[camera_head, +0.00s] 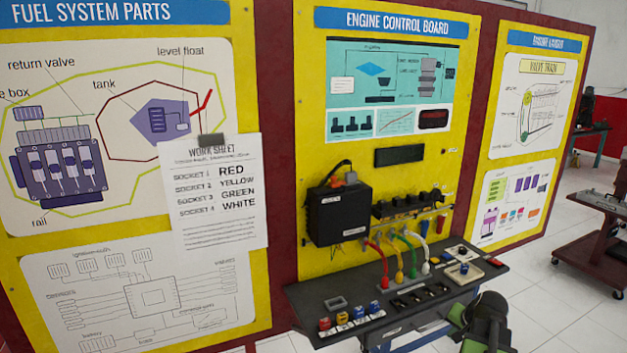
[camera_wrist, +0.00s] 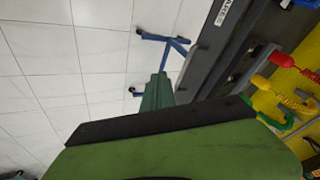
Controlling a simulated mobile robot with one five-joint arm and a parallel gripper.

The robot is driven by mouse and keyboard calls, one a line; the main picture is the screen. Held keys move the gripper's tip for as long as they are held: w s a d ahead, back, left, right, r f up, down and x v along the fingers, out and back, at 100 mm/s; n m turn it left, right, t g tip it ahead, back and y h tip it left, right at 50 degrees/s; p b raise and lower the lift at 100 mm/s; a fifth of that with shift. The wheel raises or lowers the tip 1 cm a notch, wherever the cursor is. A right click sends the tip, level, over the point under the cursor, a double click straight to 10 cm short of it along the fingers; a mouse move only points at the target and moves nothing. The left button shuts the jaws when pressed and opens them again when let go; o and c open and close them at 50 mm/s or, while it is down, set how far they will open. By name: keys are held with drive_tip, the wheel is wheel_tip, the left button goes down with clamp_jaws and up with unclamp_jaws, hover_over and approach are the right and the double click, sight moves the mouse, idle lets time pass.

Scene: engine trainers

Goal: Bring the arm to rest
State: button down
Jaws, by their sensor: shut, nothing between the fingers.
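My gripper (camera_wrist: 165,122) fills the lower part of the wrist view as a green body with a black edge. It is shut, with nothing seen held. In the head view my dark arm (camera_head: 487,322) with green parts is at the bottom right, in front of the shelf; its fingertips cannot be made out there. Red (camera_head: 384,281), yellow (camera_head: 399,276), green (camera_head: 412,271) and white (camera_head: 425,267) cable plugs stand in a row at the shelf, cables running up to the board. The work sheet (camera_head: 215,225) lists red, yellow, green, white for sockets 1 to 4.
The dark shelf (camera_head: 305,298) carries small coloured blocks (camera_head: 342,318) at its front left. A black box (camera_head: 338,212) hangs on the engine control board (camera_head: 313,100). A wheeled cart (camera_head: 597,262) stands at right. Tiled floor (camera_head: 535,300) is open between.

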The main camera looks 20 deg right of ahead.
drive_tip(key=w+a+n, duration=0.2)
drive_tip(key=w+a, duration=0.1)
drive_tip(key=a, duration=0.4)
drive_tip(key=w+a+f+n+g+y, duration=0.1)
drive_tip(key=w+a+n, duration=0.1)
drive_tip(key=a, duration=0.6)
drive_tip(key=w+a+f+n+g+y, duration=0.1)
drive_tip(key=w+a+n, duration=0.1)
drive_tip(key=w+a, duration=0.3)
drive_tip(key=shift+a, duration=1.7)
drive_tip(key=s+a+n+g, duration=0.1)
drive_tip(key=a+n+g, duration=0.2)
drive_tip(key=a, duration=2.2)
drive_tip(key=f+n, duration=0.1)
drive_tip(key=n, duration=0.2)
drive_tip(key=shift+s+a+n, duration=0.3)
drive_tip(key=shift+s+a, duration=0.05)
drive_tip(key=shift+s, duration=0.05)
